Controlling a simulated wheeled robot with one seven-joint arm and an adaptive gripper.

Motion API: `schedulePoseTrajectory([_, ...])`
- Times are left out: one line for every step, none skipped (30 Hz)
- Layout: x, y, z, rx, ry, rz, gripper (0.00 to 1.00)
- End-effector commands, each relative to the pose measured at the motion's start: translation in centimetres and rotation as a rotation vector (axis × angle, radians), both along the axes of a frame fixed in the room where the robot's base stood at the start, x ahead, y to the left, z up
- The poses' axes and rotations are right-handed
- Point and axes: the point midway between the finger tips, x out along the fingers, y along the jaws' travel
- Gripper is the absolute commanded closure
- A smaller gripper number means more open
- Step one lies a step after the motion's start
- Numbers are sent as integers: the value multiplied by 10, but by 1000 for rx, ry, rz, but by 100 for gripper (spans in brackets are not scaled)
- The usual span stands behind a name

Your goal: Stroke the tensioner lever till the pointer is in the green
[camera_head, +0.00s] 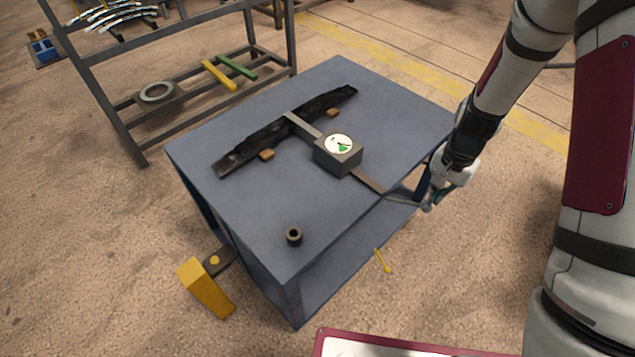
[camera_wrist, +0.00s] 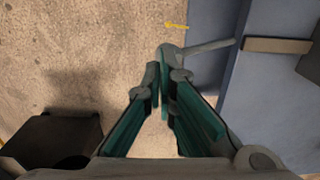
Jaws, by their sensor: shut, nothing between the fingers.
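A dark tensioner box with a round white dial (camera_head: 338,145) sits on the blue table. The dial has a green patch at its lower part; the pointer is too small to read surely. A thin grey lever (camera_head: 402,200) sticks out past the table's right edge. In the wrist view the lever (camera_wrist: 208,47) runs from the table to a rounded end by my fingertips. My gripper (camera_head: 428,206) is shut and empty at the lever's outer end; its fingertips also show in the wrist view (camera_wrist: 159,80). Whether they touch the lever, I cannot tell.
A dark leaf bar (camera_head: 245,148) lies on wooden blocks at the table's back. A small black ring (camera_head: 294,237) stands near the front corner. A small yellow-knobbed rod (camera_head: 382,261) shows below the right edge. A yellow block (camera_head: 207,287) juts at front left. A rack stands behind.

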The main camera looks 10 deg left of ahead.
Motion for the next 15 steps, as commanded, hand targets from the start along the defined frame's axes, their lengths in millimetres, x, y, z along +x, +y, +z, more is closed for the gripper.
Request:
schedulePoseTrajectory([0,0,0,0,0,0,100])
schedulePoseTrajectory([0,0,0,0,0,0,100])
schedulePoseTrajectory([0,0,-1,0,0,0,100])
schedulePoseTrajectory([0,0,-2,0,0,0,100])
schedulePoseTrajectory([0,0,-4,0,0,0,100])
schedulePoseTrajectory([0,0,-8,0,1,0,100])
schedulePoseTrajectory([0,0,-10,0,1,-1,100])
schedulePoseTrajectory([1,0,-13,0,1,-1,100])
schedulePoseTrajectory([1,0,-17,0,2,-1,100])
schedulePoseTrajectory([1,0,-20,0,1,-1,100])
schedulePoseTrajectory([1,0,-23,0,1,-1,100])
schedulePoseTrajectory([1,0,-26,1,1,-1,100])
schedulePoseTrajectory([1,0,-29,0,0,-1,100])
schedulePoseTrajectory([1,0,-32,1,1,-1,100])
schedulePoseTrajectory([1,0,-36,0,2,-1,100])
